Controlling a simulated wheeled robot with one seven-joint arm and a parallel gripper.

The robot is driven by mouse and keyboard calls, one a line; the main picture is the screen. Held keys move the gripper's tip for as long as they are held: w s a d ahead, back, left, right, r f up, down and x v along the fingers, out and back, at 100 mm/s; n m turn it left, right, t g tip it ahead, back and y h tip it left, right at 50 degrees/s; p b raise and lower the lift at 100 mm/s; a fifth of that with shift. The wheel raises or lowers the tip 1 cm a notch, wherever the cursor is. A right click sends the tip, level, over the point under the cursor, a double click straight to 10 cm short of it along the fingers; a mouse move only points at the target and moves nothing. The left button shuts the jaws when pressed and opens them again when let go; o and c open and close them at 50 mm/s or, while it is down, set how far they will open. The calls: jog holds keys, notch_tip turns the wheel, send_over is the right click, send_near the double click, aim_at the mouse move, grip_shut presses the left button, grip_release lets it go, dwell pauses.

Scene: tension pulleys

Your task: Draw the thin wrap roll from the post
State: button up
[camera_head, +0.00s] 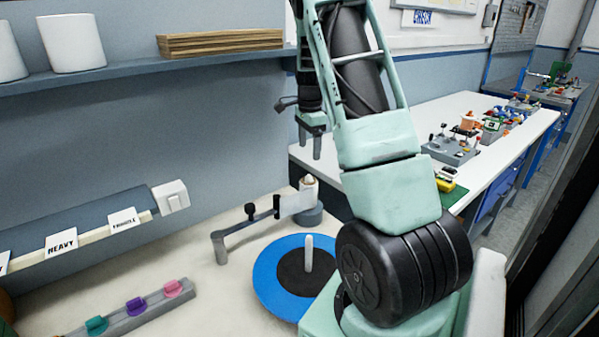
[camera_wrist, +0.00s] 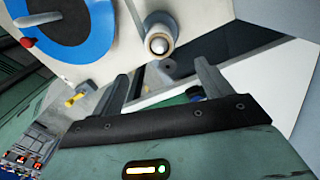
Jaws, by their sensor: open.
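The thin wrap roll (camera_head: 308,189) is a small pale cylinder standing upright on a grey round base. The rounded tip of the post (camera_head: 309,180) shows at its top, and the rest of the post is hidden inside the roll. In the wrist view the roll (camera_wrist: 160,38) is seen nearly end-on, with the post tip (camera_wrist: 158,44) in its middle. My gripper (camera_head: 311,147) points down above the roll, apart from it. Its two fingers are spread and empty; in the wrist view my gripper (camera_wrist: 161,76) has the roll just beyond the gap between the fingertips.
A white sheet on a grey tensioner arm (camera_head: 243,228) stands left of the roll. In front is a blue disc (camera_head: 267,278) with a black centre and an upright pale peg (camera_head: 309,253). A wall shelf (camera_head: 130,71) is behind; a long white bench (camera_head: 480,165) is at right.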

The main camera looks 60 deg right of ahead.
aim_at(309, 187)
notch_tip(309, 187, down, 15)
jog(key=p, duration=0.3)
jog(key=shift+f, duration=0.15)
jog(key=c, duration=1.1)
